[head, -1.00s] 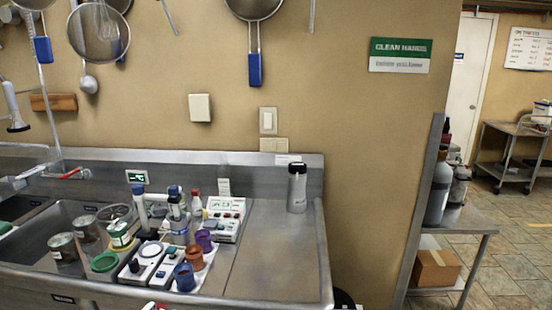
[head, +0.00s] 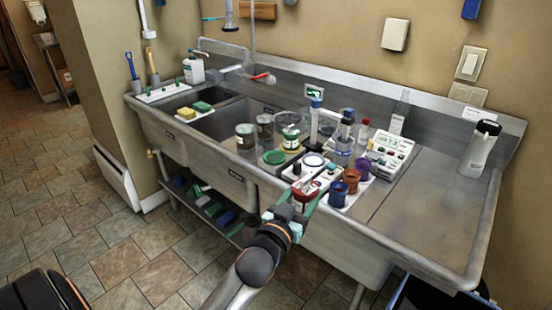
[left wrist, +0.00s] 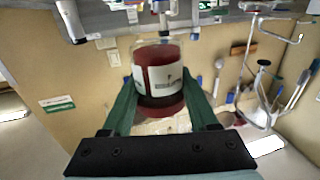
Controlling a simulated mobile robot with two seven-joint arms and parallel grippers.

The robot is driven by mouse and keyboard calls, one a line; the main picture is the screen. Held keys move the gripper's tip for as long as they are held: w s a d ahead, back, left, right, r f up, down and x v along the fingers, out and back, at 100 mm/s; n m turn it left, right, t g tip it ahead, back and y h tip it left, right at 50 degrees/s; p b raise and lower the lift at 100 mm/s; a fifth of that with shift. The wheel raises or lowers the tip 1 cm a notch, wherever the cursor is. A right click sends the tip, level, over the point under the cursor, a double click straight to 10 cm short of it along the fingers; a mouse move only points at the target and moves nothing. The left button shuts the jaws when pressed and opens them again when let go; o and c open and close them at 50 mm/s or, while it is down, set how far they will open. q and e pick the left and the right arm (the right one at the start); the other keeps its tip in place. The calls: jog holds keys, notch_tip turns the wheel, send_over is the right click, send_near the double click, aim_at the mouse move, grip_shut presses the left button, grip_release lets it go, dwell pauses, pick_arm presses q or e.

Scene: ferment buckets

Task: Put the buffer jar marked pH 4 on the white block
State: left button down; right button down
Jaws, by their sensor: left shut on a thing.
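A white block-like unit with a round top (head: 312,162) and another white unit (head: 325,180) stand on the counter behind the jar. I cannot tell which is the white block. My right gripper is out of view.
Purple, brown and blue cups (head: 351,180) stand to the right of the jar. Behind are a meter (head: 393,146), bottles and a clear container. A green lid (head: 275,157) and cans (head: 246,139) are to the left. The counter's right part (head: 425,205) is mostly clear.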

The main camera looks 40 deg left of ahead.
pick_arm(q)
jog(key=w+a+r+y, duration=0.1)
jog(key=w+a+r, duration=0.2)
jog(key=w+a, duration=0.2)
jog(key=w+a+r+n, duration=0.1)
jog(key=w+a+r, duration=0.2)
jog(key=w+a, duration=0.3)
jog(key=w, duration=0.4)
jog(key=shift+w+y, duration=0.2)
jog(key=shift+y, duration=0.2)
